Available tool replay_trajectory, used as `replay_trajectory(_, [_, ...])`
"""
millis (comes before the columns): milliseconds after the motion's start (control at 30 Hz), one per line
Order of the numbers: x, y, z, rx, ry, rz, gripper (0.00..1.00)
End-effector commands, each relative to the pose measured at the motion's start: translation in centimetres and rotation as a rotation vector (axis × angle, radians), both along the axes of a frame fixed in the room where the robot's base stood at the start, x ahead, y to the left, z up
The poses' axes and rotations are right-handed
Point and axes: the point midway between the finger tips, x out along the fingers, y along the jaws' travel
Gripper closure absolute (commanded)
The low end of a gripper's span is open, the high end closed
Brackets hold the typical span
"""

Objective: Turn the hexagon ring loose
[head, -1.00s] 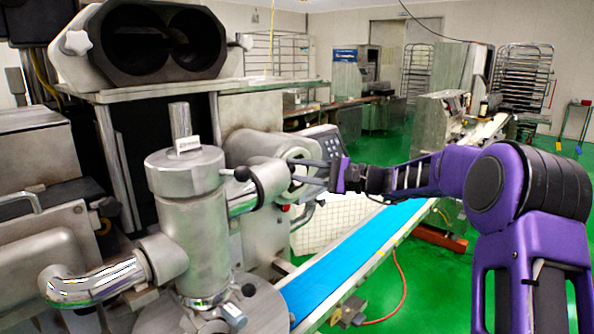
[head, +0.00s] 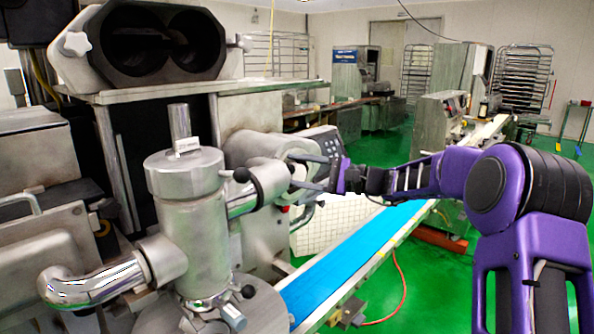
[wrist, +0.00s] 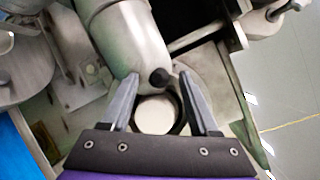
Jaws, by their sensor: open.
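A bare metal collar (head: 270,182) with a black ball knob joins the upright steel cylinder (head: 190,215) to the machine's round housing. It seems to be the hexagon ring, but its hexagon shape does not show clearly. My gripper (head: 291,171) is open at the right of this collar, its fingers pointing left. In the wrist view, my gripper (wrist: 160,80) has its fingers apart, with a black ball knob (wrist: 160,77) between the tips. A metal tube end (wrist: 130,40) lies just beyond, and a pale disc (wrist: 155,115) shows between the fingers. I cannot tell whether the fingers touch anything.
A keypad panel (head: 329,146) stands close behind my gripper. A blue conveyor belt (head: 350,255) runs below it to the right. The green floor (head: 430,285) beyond the belt is mostly clear, with a red hose (head: 402,285).

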Motion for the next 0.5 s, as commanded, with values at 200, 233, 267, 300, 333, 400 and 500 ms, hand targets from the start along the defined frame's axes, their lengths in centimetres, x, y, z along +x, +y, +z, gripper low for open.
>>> replay_trajectory(200, [-0.5, -2.6, -0.2, -0.001, 0.000, -0.004, 0.39])
replay_trajectory(233, [-0.6, -3.2, -0.3, -0.001, 0.000, -0.005, 0.39])
replay_trajectory(267, [-0.8, -3.9, -0.3, -0.001, 0.001, -0.005, 0.39])
replay_trajectory(300, [-1.0, -4.8, -0.3, 0.000, 0.001, -0.006, 0.39])
replay_trajectory(333, [-1.2, -5.6, -0.3, -0.001, 0.001, -0.006, 0.39])
replay_trajectory(400, [-1.6, -7.3, -0.4, -0.001, 0.001, -0.006, 0.39])
replay_trajectory(500, [-2.2, -9.7, -0.4, -0.001, -0.001, -0.004, 0.39])
